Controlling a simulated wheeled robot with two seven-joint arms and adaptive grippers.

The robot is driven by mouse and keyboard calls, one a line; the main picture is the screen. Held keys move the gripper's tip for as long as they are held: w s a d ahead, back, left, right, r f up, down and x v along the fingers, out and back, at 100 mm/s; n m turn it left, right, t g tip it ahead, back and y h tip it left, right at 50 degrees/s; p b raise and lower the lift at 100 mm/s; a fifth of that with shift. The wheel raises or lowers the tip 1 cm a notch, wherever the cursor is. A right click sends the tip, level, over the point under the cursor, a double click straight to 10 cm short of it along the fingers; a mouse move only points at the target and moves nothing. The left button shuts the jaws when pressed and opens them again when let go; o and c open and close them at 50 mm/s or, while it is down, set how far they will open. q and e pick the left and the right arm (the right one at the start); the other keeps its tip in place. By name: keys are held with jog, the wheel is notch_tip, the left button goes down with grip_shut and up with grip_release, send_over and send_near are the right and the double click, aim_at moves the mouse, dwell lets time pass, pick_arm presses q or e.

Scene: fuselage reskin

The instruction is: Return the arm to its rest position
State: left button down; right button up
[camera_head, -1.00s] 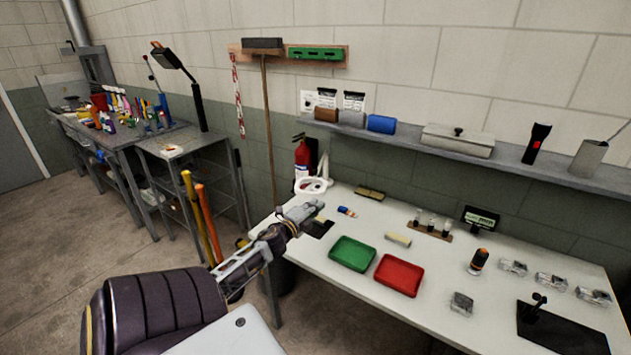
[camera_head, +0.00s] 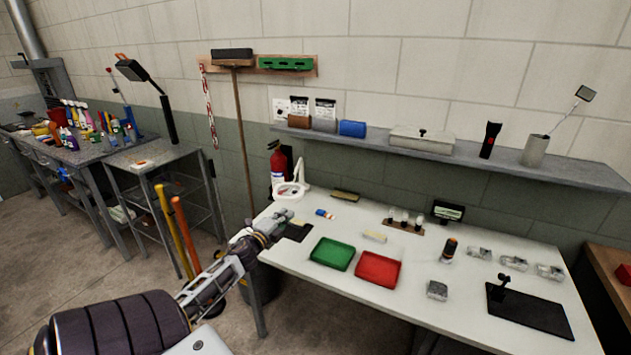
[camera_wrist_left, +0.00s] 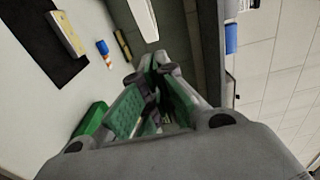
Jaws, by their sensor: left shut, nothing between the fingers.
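My left gripper (camera_head: 279,220) shows at the end of my left arm, which comes in from the lower left. It is at the left end of the white table (camera_head: 330,279), beside a black mat (camera_head: 298,232). In the left wrist view the two fingers of my left gripper (camera_wrist_left: 152,62) meet at the tips, with nothing held between them. Whether the gripper touches the mat cannot be told. My right gripper is not in view.
A green tray (camera_head: 332,254) and a red tray (camera_head: 379,269) lie right of the gripper. A white ring-shaped holder (camera_head: 289,191) and a fire extinguisher (camera_head: 279,165) stand behind it. A grey shelf (camera_head: 470,162) runs along the wall. Yellow and orange poles (camera_head: 182,236) stand left of the table.

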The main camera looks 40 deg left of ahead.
pick_arm(q)
jog(key=s+d+f+n+g, duration=0.4)
jog(key=d+f+n, duration=0.15)
jog(key=d, duration=0.35)
jog(key=s+d+f+n+g, duration=0.3)
jog(key=d+f+n+g, duration=0.15)
jog(key=d+f, duration=0.4)
jog(key=s+d+n+g+h, duration=0.1)
jog(key=s+d+g+h, duration=0.1)
jog(key=s+d, duration=0.45)
jog(key=s+d+n+g+h, duration=0.1)
jog(key=s+d+g, duration=0.15)
jog(key=d, duration=0.65)
jog(key=s+d+n+g+h, duration=0.1)
jog(key=s+d+h, duration=0.1)
jog(key=s+d, duration=0.4)
notch_tip(320, 180, down, 32)
jog(key=s+d+g, duration=0.1)
jog(key=s, duration=0.1)
jog(key=s+a+f, duration=0.2)
jog(key=s+f, duration=0.7)
jog(key=s, duration=0.2)
jog(key=s+a+f+g, duration=0.1)
jog(key=s+f, duration=0.9)
jog(key=s, duration=0.1)
jog(key=shift+a+f, duration=0.2)
jog(key=shift+a, duration=0.2)
